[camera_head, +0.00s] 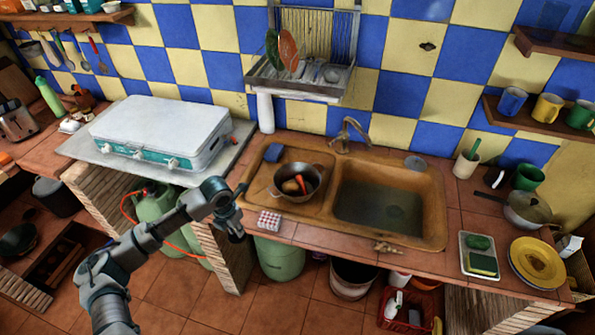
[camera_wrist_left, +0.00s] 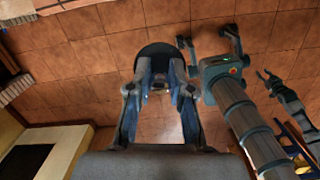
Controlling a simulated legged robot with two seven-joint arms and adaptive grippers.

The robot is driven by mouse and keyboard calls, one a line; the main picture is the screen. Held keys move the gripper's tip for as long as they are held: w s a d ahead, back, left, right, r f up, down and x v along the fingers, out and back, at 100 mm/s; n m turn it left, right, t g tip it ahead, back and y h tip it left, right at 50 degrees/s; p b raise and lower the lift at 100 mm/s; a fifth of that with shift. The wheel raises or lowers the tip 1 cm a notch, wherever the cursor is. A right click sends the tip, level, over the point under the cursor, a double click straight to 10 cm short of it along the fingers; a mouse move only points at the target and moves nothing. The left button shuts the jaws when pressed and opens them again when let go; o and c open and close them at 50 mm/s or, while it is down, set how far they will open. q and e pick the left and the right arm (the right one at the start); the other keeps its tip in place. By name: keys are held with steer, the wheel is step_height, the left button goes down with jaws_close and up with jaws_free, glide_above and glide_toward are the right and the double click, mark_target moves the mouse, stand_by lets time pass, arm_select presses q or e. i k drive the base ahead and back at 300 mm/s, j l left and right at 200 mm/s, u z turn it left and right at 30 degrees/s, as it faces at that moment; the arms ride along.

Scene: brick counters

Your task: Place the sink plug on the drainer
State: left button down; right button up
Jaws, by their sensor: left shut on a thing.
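My left gripper (camera_head: 236,230) hangs just in front of the counter's front edge, left of the sink. In the left wrist view my left gripper (camera_wrist_left: 160,85) is shut on a dark, round, flat thing, which looks like the sink plug (camera_wrist_left: 157,51); the fingers partly cover it. The brown sink has a drainer (camera_head: 265,180) on its left side and a basin (camera_head: 390,205) with murky water on its right. A pot of vegetables (camera_head: 298,182) stands on the drainer. My right gripper (camera_wrist_left: 208,40) shows in the left wrist view with its fingers spread, seemingly empty.
A blue sponge (camera_head: 273,152) lies at the drainer's back left. A red-and-white checked item (camera_head: 269,220) lies at its front left. The tap (camera_head: 350,132) rises behind the basin. A grey disc (camera_head: 415,162) lies at the back right. A camping stove (camera_head: 160,130) stands left.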

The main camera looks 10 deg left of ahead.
mark_target(258, 193)
steer(key=i, duration=0.85)
